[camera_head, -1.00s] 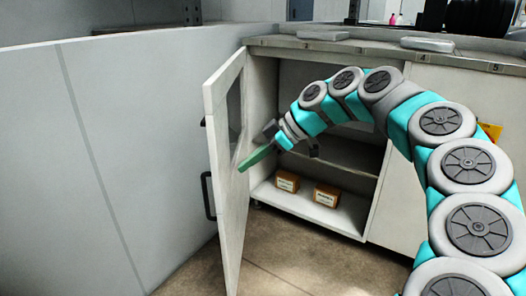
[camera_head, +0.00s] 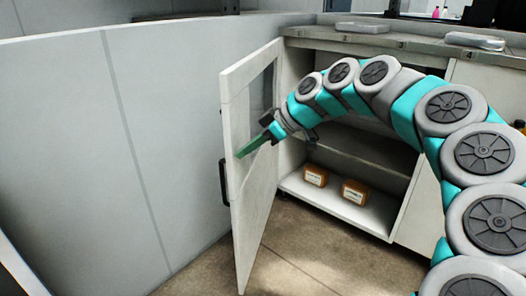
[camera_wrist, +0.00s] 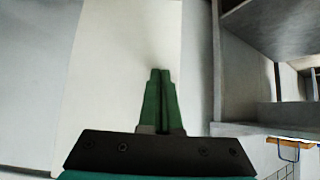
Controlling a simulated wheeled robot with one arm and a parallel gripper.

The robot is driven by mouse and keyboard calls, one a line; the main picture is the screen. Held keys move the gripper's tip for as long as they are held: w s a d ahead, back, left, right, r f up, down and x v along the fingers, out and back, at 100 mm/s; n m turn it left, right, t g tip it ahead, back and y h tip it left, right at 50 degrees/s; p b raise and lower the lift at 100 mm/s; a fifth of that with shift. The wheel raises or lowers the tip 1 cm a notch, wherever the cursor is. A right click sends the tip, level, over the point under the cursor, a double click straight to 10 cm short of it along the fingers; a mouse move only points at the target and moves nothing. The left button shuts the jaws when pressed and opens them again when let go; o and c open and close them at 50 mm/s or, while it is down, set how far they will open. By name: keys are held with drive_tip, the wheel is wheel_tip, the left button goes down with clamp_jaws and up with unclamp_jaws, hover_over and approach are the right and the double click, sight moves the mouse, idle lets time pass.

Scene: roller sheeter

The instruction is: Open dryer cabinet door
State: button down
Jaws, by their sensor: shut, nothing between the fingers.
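The dryer cabinet door (camera_head: 258,205) is a white panel with a window in its upper part. It stands swung open from its left hinge side, with a dark handle (camera_head: 223,183) at its free edge. My gripper (camera_head: 238,154) has green fingers held together and empty, in front of the inner face of the door. In the wrist view the closed fingers (camera_wrist: 160,72) point at the pale door panel (camera_wrist: 125,50). I cannot tell whether they touch it. The cabinet interior (camera_head: 335,172) shows at the right, partly hidden by my arm.
Two small orange-brown boxes (camera_head: 315,175) (camera_head: 354,192) sit on the cabinet's bottom shelf. A long pale wall panel (camera_head: 80,150) stands left of the door. A numbered countertop (camera_head: 380,44) runs above the cabinet. Bare floor (camera_head: 320,262) lies in front.

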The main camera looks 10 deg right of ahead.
drive_tip(key=w+a+m+p, duration=0.1)
drive_tip(key=w+a, duration=0.1)
drive_tip(key=a, duration=0.3)
drive_tip(key=w+a+m+t+h+p, duration=0.1)
drive_tip(key=w+a, duration=0.2)
drive_tip(key=a, duration=0.2)
drive_tip(key=shift+w+a, duration=0.25)
drive_tip(key=shift+a, duration=0.1)
drive_tip(key=shift+s+f, duration=0.1)
